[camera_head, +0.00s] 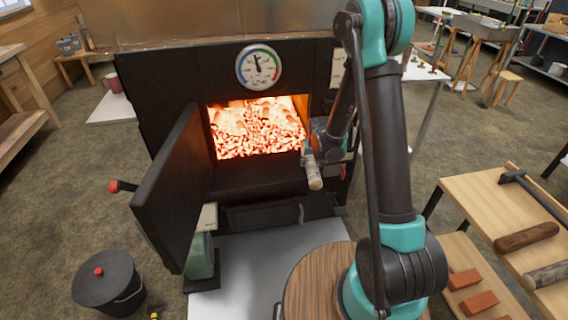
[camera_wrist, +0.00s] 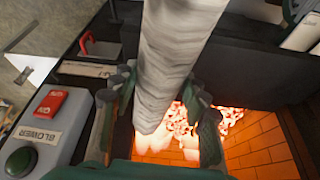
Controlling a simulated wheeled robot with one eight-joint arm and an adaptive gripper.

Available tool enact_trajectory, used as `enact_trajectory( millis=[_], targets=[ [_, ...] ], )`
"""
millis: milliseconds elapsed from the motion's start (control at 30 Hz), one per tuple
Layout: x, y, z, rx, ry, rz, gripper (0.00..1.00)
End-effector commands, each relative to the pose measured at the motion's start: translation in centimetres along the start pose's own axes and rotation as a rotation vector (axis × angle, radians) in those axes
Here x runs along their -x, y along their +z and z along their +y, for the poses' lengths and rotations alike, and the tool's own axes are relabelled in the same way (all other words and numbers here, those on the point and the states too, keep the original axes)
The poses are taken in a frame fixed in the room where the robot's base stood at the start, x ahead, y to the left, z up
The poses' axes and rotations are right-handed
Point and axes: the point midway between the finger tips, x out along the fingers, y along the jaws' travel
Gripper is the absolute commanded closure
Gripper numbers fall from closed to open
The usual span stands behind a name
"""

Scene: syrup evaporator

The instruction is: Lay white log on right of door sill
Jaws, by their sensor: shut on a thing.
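My gripper (camera_head: 311,150) is shut on the white log (camera_head: 314,176) at the right edge of the open firebox mouth. In the wrist view the pale, streaky log (camera_wrist: 168,65) runs between the fingers of my gripper (camera_wrist: 158,88), with one end over the glowing coals (camera_wrist: 182,128). The firebox (camera_head: 258,125) glows orange. Its black door (camera_head: 180,190) stands swung open to the left. The dark door sill (camera_head: 255,178) runs below the mouth. Whether the log touches the sill's right part, I cannot tell.
A blower box (camera_wrist: 48,125) with a red switch and green button is close beside my gripper. The right bench (camera_head: 480,205) carries a brown log (camera_head: 527,237), a pale-barked log (camera_head: 548,275) and a hammer-like tool. A lidded black bucket (camera_head: 107,285) stands at front left.

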Motion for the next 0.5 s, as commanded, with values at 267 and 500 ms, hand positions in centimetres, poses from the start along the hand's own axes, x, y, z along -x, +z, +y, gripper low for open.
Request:
enact_trajectory(
  millis=[267,500],
  targets=[
    [-2.9,-0.7,-9.5,0.09,-0.036,0.001,0.97],
    [-3.8,-0.9,-11.3,0.102,-0.042,0.001,0.97]
  ],
)
